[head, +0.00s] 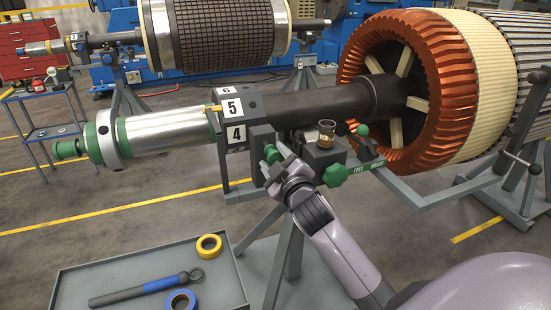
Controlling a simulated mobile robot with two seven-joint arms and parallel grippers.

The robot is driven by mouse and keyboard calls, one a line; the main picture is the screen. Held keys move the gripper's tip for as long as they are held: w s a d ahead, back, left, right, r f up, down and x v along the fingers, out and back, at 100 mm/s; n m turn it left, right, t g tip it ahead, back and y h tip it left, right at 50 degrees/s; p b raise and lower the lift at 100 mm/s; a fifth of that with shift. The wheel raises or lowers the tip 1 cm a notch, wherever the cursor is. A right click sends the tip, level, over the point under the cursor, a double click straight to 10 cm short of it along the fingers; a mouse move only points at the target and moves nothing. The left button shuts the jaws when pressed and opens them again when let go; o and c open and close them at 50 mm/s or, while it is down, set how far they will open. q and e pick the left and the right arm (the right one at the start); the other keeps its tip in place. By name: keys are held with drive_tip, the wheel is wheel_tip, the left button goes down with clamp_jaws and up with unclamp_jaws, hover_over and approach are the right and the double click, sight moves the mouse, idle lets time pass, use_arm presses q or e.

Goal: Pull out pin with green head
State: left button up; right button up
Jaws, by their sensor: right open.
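The pin's green head (271,154) appears at the side of the dark bearing block (258,132) with the number plates 4, 5 and 6. Its shaft cannot be seen. My right gripper (274,168) is open, close in front of the green head, with its fingers partly hiding it. I cannot tell whether they touch it. My left gripper is not in view.
A green FREE/BRAKE lever (357,170) and a small glass oil cup (326,133) are just right of my right gripper. The rotor shaft (165,131) runs across above. A grey tray (215,290) with two tape rolls and a blue-handled tool stands lower left.

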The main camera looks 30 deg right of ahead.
drive_tip(key=shift+o, duration=0.7)
drive_tip(key=shift+s+r, duration=0.1)
drive_tip(key=shift+s, duration=0.05)
drive_tip(key=v, duration=0.7)
drive_tip(key=shift+b, duration=0.4)
drive_tip(key=s+a+f+m+g+y, duration=0.1)
drive_tip(key=s+a+f, duration=0.3)
drive_tip(key=f, duration=0.5)
drive_tip(key=s+a+f+m+g+y, duration=0.1)
drive_tip(key=s+a+f+g+y, duration=0.2)
drive_tip(key=s+f, duration=0.6)
drive_tip(key=s+a+f+m+g+y, duration=0.2)
drive_tip(key=s+a+f, duration=0.4)
drive_tip(key=f, duration=0.4)
drive_tip(key=shift+s+g, duration=0.2)
drive_tip(key=shift+g, duration=0.4)
drive_tip(key=shift+d, duration=0.1)
